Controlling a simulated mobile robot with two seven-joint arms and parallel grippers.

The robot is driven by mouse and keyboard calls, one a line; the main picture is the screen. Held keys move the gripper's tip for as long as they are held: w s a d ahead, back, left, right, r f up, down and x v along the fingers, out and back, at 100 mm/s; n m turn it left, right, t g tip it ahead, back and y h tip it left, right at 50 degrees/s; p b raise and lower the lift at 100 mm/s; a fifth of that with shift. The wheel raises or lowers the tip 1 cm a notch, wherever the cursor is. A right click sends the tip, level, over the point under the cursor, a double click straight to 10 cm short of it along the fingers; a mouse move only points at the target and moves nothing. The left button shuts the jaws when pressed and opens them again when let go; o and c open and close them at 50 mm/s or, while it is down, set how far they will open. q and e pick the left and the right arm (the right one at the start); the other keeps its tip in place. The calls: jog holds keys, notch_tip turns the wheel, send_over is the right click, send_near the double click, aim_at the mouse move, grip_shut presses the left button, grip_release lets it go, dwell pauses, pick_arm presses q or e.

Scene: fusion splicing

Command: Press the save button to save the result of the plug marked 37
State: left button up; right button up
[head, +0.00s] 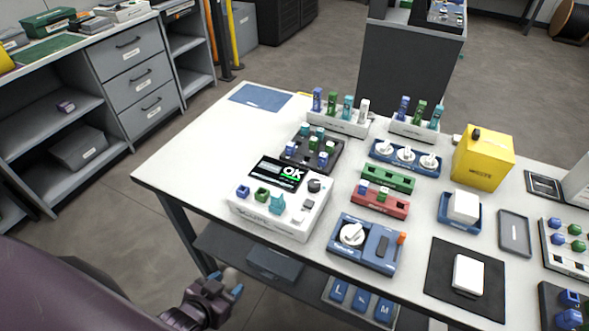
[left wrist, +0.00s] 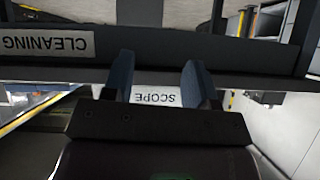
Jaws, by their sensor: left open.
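A white device (head: 278,215) with a dark screen (head: 279,173) reading a green-and-white OK stands at the table's near left. On its top are a dark knob (head: 314,185), small light-coloured controls (head: 307,205), and blue, green and teal plugs. I cannot read which control is save, nor find the number 37 on any plug. My left gripper (head: 233,282) is low in front of the table's near edge, apart from the device. In the left wrist view its two fingers (left wrist: 158,78) are spread with nothing held between them. My right gripper is not in view.
The white table (head: 190,150) carries plug racks (head: 340,122), a yellow waste box (head: 484,157) and a blue cleaning unit (head: 367,243). A shelf with bins (head: 273,262) sits under the table. The wrist view shows a CLEANING label (left wrist: 45,43) and a SCOPE label (left wrist: 156,96). The tabletop's left end is mostly clear.

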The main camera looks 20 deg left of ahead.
pick_arm(q)
jog(key=shift+c, duration=0.4)
grip_shut()
dwell(1.4)
